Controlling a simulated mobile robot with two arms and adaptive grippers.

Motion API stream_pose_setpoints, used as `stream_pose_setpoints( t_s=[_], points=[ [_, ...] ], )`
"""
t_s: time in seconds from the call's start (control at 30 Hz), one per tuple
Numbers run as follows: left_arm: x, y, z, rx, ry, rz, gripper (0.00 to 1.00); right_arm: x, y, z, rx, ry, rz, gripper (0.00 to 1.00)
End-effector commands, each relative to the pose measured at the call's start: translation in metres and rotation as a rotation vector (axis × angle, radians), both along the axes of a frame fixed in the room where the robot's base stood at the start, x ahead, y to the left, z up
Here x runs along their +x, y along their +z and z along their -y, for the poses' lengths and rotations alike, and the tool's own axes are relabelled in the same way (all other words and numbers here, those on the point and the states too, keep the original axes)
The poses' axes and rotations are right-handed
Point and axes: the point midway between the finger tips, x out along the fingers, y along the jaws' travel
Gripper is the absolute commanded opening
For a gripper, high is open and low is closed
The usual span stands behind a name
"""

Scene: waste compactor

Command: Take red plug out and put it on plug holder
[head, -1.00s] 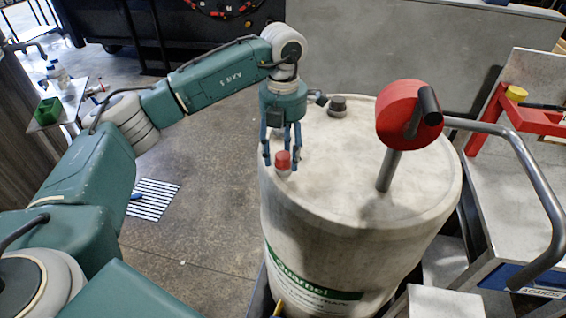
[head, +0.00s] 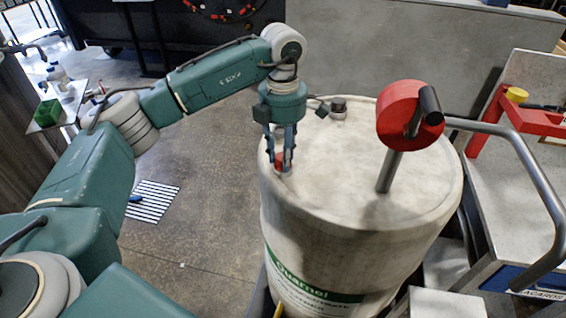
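The red plug (head: 280,160) sits near the left edge of the top of a pale drum (head: 335,180). It is partly hidden by the fingers of my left gripper (head: 281,166). The gripper points down from above, with its fingers on both sides of the plug. I cannot tell whether they touch or grip it. The plug looks still seated on the drum top. I cannot clearly pick out a plug holder; a red bracket (head: 541,120) with a yellow piece stands on the grey bench at the right. My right gripper is not in view.
A large red wheel (head: 398,110) on a metal post rises from the drum's right side. A dark cap (head: 338,108) sits at the drum's back. A curved metal handle (head: 535,175) sticks out at the right. Open floor lies left of the drum.

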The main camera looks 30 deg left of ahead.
Motion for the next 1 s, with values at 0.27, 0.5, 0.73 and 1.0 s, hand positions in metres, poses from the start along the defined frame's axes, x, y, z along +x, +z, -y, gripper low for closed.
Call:
stream_pose_setpoints(
  t_s=[0.27, 0.5, 0.73, 1.0],
  points=[
    [0.0, 0.0, -0.0001, 0.0, 0.019, 0.0, 0.0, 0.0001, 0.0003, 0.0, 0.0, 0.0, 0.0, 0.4],
    [-0.0004, 0.0004, 0.0, 0.0, 0.327, -0.001, 0.0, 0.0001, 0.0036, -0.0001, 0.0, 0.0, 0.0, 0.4],
    [-0.0004, 0.0, -0.0001, 0.0, 0.456, -0.001, 0.0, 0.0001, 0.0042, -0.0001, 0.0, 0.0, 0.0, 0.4],
    [-0.0004, 0.0003, -0.0001, 0.001, 0.492, -0.001, 0.0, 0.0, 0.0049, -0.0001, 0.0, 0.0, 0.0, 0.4]
  ],
)
